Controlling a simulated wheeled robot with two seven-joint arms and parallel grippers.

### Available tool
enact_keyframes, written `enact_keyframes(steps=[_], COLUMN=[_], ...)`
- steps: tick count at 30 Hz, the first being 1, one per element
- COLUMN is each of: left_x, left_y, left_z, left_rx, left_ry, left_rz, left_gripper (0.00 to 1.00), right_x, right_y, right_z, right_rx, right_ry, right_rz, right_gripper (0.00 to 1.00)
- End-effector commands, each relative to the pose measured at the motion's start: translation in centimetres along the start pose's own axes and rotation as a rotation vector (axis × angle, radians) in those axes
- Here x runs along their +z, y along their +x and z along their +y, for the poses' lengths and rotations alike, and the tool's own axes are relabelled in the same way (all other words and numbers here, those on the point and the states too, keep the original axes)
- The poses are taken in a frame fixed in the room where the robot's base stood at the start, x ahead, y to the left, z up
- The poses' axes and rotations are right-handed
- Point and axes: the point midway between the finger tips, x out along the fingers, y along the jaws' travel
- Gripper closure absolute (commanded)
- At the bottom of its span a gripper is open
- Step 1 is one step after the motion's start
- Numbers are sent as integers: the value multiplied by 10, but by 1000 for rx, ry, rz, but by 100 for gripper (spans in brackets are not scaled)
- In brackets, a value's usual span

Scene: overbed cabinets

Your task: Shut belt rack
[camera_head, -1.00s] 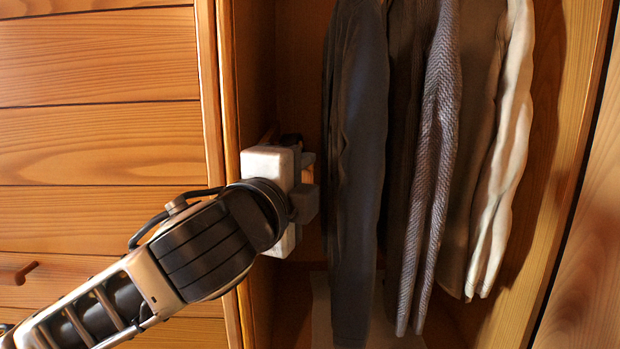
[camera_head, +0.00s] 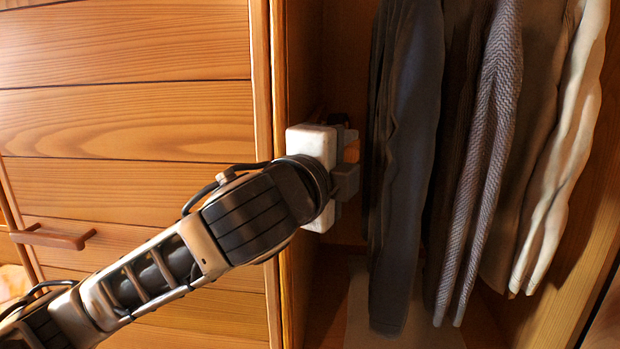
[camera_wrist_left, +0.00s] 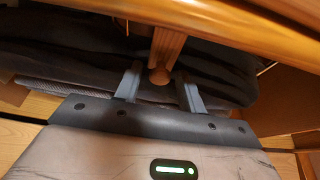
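A wooden bar with a round end, which looks like the belt rack (camera_wrist_left: 167,48), runs from the cabinet edge toward my left gripper in the left wrist view. A small bit of wood, apparently the same rack (camera_head: 352,151), shows by the fingers in the head view. My left gripper (camera_wrist_left: 159,92) is open, with one finger on each side of the rack's round end and visible gaps to both. In the head view my left gripper (camera_head: 347,172) is inside the open wardrobe, by its left wall. Most of the rack is hidden there. My right gripper is not in view.
Several hanging garments, starting with dark trousers (camera_head: 408,170), fill the wardrobe just right of the gripper. The wardrobe's left wall (camera_head: 300,80) is close on the other side. Wooden drawer fronts (camera_head: 130,120) with a handle (camera_head: 52,237) are at left.

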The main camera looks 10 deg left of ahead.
Motion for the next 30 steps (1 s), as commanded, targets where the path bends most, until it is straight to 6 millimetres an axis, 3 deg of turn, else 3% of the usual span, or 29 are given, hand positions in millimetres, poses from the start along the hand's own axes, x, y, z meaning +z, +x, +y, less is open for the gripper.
enact_keyframes(steps=[10, 12, 30], left_x=[0, 1, 0], left_y=[-86, -90, -137], left_z=[0, 8, 1], left_rx=[-4, -10, -4], left_ry=[1, -4, 0], left_rz=[3, -3, -1], left_gripper=[60, 60, 60], right_x=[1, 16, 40], right_y=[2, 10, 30], right_z=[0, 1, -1], right_rx=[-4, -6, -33], right_ry=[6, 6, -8], right_rz=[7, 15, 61], right_gripper=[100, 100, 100])
